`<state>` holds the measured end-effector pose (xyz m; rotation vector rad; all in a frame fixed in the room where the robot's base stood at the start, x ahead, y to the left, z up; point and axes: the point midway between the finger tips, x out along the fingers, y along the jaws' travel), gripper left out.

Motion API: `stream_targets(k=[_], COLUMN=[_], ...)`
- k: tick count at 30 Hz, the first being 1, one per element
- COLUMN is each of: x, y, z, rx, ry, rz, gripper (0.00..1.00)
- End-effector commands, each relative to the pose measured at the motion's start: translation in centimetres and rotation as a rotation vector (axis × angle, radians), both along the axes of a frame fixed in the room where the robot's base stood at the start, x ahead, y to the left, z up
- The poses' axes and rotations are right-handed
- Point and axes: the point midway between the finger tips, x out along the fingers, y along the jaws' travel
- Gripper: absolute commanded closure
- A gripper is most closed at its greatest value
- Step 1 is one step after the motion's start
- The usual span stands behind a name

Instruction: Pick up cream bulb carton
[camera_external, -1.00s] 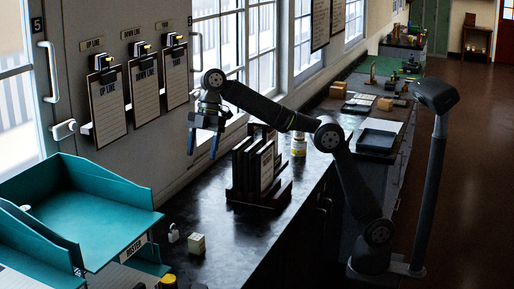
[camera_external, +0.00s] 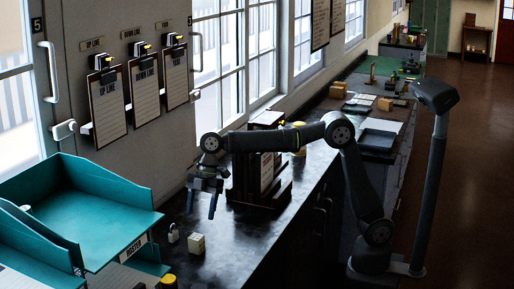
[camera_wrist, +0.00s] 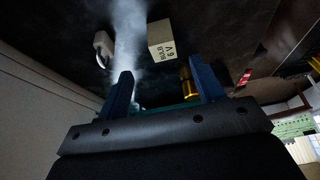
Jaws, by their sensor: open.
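The cream bulb carton (camera_external: 196,244) is a small box on the dark counter, right of the teal tray. In the wrist view the carton (camera_wrist: 161,40) shows "BULB 6V" lettering and lies beyond the fingertips, roughly in line with the space between them. My gripper (camera_external: 202,207) points downward with its blue fingers above the counter, a little behind the carton in the external view. It is open and empty. Both fingers of my gripper (camera_wrist: 164,78) show spread apart in the wrist view. The carton is not touched.
A small padlock (camera_external: 173,234) lies just left of the carton. The teal tray (camera_external: 100,205) stands at left, with a yellow-topped object (camera_external: 168,281) near its front. A dark rack (camera_external: 262,180) of boards stands behind right. Counter right of the carton is clear.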

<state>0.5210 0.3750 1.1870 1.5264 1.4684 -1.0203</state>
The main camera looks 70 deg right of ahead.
Motion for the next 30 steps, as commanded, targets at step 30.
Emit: stream_targets(k=[30], x=[-0.2], y=[3.7], z=[-10.2], rx=[0.002], ry=[-0.002], rz=[-0.001], gripper=[0.38])
